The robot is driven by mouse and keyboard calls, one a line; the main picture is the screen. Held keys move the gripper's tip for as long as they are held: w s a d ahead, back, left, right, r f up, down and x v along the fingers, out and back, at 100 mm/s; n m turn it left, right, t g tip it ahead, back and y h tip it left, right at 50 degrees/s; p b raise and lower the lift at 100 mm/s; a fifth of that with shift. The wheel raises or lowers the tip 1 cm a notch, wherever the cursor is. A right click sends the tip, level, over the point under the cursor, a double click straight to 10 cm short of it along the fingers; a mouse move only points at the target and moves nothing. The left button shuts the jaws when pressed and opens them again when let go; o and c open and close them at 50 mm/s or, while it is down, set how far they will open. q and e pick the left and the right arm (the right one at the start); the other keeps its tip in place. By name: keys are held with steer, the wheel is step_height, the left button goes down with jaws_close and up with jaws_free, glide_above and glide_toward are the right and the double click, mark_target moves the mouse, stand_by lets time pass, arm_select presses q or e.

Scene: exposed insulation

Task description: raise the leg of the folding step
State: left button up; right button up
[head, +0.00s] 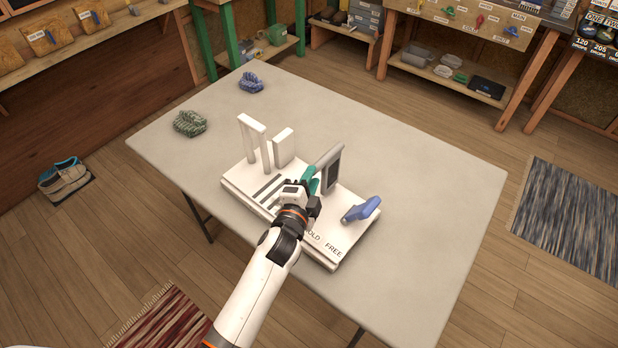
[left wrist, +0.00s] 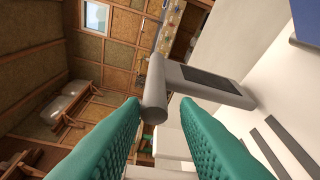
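A white board (head: 335,252) lies on the grey table and carries the folding step. A grey upright plate with a dark panel (head: 332,168) stands on it, with a thick rounded grey bar along one edge; I cannot tell for sure which part is the leg. My left gripper (head: 314,180) is beside this plate, its teal fingers partly hidden by the wrist. In the left wrist view the gripper (left wrist: 160,108) is open, and the grey bar (left wrist: 155,88) shows between or just beyond the fingertips; contact is unclear. My right gripper is not in view.
On the board are a white post frame (head: 252,124), a white upright block (head: 284,146) and a blue lever (head: 361,209), near the printed words FREE and, partly hidden, HOLD. A green glove-like bundle (head: 190,123) and a blue one (head: 251,82) lie at the table's far left. The table's right side is clear.

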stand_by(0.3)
arm_select(q)
steer(key=b+v, duration=0.2)
steer(key=v, duration=1)
